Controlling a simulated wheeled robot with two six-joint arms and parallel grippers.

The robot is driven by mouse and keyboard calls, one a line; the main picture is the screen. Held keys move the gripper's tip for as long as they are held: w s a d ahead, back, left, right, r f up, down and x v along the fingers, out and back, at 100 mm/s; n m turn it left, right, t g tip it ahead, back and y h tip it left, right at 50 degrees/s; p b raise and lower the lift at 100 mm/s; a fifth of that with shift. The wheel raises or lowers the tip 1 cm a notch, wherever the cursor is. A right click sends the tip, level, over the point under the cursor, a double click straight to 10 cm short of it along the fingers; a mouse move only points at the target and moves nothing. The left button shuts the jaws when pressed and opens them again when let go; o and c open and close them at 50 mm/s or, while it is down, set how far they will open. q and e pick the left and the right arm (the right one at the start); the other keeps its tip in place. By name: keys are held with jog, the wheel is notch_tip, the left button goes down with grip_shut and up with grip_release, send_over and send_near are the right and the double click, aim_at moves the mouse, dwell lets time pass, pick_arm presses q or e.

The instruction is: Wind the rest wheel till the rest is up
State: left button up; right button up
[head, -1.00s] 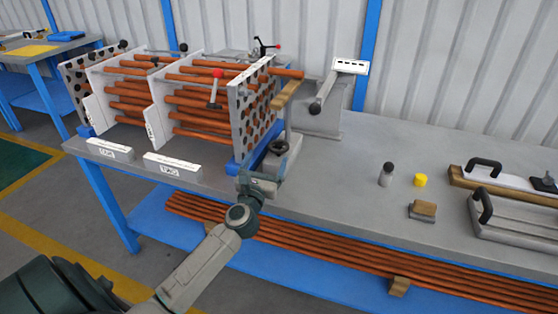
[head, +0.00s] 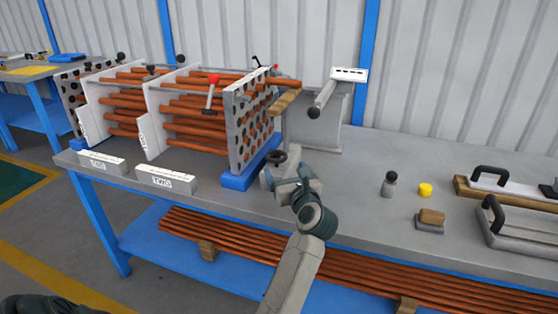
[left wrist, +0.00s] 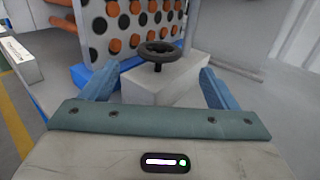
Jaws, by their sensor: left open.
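My left gripper (head: 284,181) is open and empty, just in front of the wheel. In the left wrist view its blue fingers (left wrist: 158,88) are spread, with the wheel ahead between them. My right gripper is not in view.
The perforated end plate (head: 240,128) and its blue foot (head: 236,181) stand close left of the wheel. A grey stand with a rod (head: 318,122) rises behind. The bench middle is clear.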

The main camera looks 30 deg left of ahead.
aim_at(280, 161)
pick_arm(q)
jog(key=x, duration=0.7)
